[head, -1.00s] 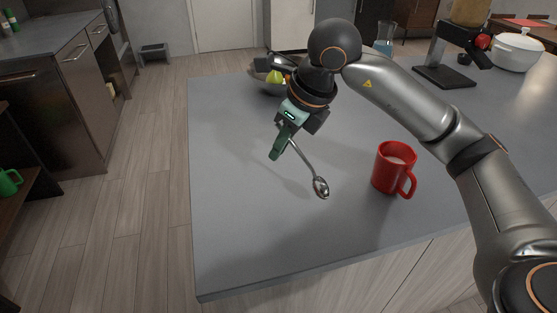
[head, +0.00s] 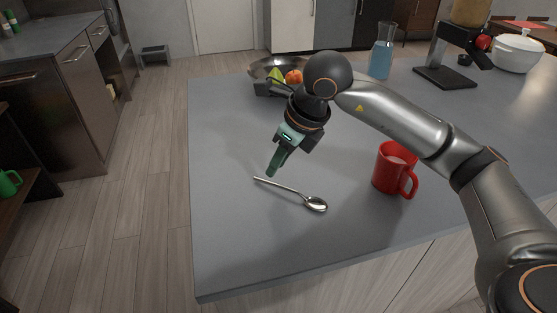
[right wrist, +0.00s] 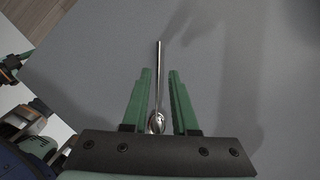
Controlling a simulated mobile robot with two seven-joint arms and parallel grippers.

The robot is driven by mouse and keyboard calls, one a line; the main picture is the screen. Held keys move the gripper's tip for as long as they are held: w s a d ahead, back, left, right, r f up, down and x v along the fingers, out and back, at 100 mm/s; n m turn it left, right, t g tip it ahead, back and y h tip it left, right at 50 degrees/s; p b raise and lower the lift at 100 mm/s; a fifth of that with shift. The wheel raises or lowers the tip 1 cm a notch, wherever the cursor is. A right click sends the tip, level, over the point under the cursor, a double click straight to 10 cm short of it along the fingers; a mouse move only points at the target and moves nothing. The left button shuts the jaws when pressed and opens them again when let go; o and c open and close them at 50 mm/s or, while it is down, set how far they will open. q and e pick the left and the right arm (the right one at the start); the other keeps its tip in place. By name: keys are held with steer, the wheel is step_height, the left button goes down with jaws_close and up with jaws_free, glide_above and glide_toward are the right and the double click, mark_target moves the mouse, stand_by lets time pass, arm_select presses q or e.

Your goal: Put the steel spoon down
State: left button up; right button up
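The steel spoon (head: 287,189) lies on the grey countertop (head: 235,235), its bowl toward the red mug and its handle pointing to the back left. My right gripper (head: 271,173) points down just behind the spoon's handle in the head view. In the right wrist view, its two green fingers (right wrist: 160,73) stand apart with a gap between them. The spoon (right wrist: 159,75) shows along that gap, its handle reaching past the fingertips and its bowl near the gripper's base. The fingers do not appear to touch it. My left gripper is not in view.
A red mug (head: 392,170) stands right of the spoon. A dark bowl with fruit (head: 261,70), a blue bottle (head: 381,58), a coffee machine (head: 445,75) and a white pot (head: 516,53) stand farther back. The counter's left and front edges are near; its front left is clear.

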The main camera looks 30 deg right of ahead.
mark_target(298, 194)
steer(key=shift+o, duration=0.7)
steer(key=shift+r, duration=0.25)
steer(key=p+v, duration=0.1)
steer(key=v, duration=1.1)
steer(key=shift+f, duration=0.1)
